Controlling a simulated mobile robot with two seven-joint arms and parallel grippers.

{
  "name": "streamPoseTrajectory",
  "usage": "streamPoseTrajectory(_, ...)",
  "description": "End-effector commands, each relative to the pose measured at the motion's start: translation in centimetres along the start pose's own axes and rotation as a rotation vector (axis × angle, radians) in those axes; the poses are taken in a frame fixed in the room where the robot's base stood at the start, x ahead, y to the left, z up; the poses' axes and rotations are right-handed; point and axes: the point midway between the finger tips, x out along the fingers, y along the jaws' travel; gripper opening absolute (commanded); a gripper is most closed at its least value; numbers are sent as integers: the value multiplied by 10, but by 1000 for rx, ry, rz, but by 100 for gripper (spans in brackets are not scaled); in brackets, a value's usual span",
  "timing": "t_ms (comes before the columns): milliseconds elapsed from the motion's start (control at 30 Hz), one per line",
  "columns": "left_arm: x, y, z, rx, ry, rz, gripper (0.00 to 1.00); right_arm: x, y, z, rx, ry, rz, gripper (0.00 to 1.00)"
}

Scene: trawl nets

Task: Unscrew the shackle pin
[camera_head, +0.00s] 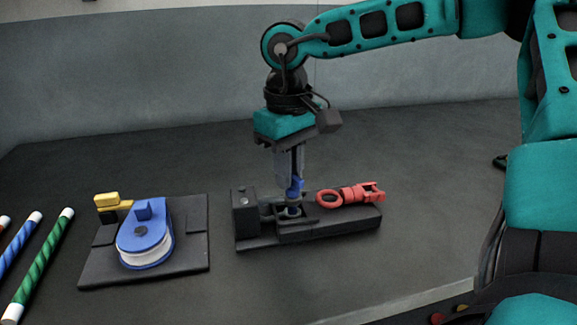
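My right gripper (291,178) points straight down over a dark fixture block (340,226) in the middle of the table. Its grey fingers are close together around the top of a small blue piece, which looks like the shackle pin (294,192). The blue piece stands upright in the raised holder of the fixture. The fingers partly hide its top, and the holder hides its lower end. A red swivel piece with a ring (350,195) lies on the right part of the same fixture. My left gripper is not in view.
Left of the fixture, a dark plate (190,255) carries a blue pulley block (146,232) with a white sheave and a yellow piece (106,200). Striped green (40,262) and blue (20,245) rods lie at the far left. The table front and right of the fixture are clear.

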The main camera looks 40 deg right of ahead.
Motion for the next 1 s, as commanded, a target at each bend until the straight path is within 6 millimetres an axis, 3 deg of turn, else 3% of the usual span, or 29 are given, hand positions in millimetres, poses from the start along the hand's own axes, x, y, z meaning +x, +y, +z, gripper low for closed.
streamPoseTrajectory(200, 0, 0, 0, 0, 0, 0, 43, 1, 0, 0, 2, -1, 0, 37)
streamPoseTrajectory(567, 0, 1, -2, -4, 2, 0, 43, -6, 1, -2, 3, 6, 1, 37)
streamPoseTrajectory(667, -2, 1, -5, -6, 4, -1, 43, -19, 1, -2, 4, 9, 2, 37)
streamPoseTrajectory(1000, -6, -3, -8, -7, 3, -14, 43, -93, 1, -2, 2, 7, 3, 37)
